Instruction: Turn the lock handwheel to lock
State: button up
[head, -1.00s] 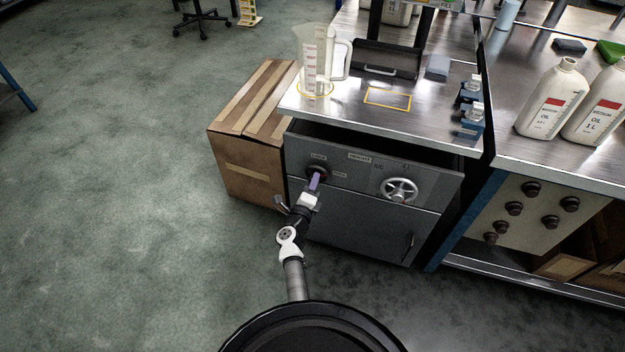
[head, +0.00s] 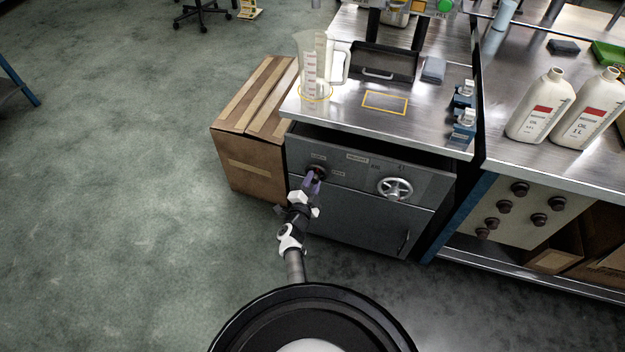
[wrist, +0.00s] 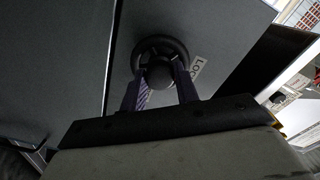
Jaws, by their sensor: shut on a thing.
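The lock handwheel (head: 318,169) is a small dark knob on the grey cabinet front, between two small labels. In the wrist view the knob (wrist: 159,62) is round and black, beside a label reading "LOC" before it is cut off. My gripper (head: 313,181) has its purple fingers at the knob. In the wrist view the fingers (wrist: 161,80) lie on either side of the knob's centre, shut on it. The wrist view appears rolled relative to the cabinet. Part of the knob is hidden behind the fingers in the head view.
A cardboard box (head: 250,150) stands left of the cabinet. A measuring jug (head: 315,65) and oil bottles (head: 540,105) stand on the metal tops above. The floor at left is clear.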

jog(key=shift+n+p, duration=0.35)
jog(key=shift+n, duration=0.65)
jog(key=o, duration=1)
jog(key=shift+c, duration=0.2)
jog(key=v, duration=1.3)
jog(key=shift+s, duration=0.4)
jog(key=shift+r, duration=0.1)
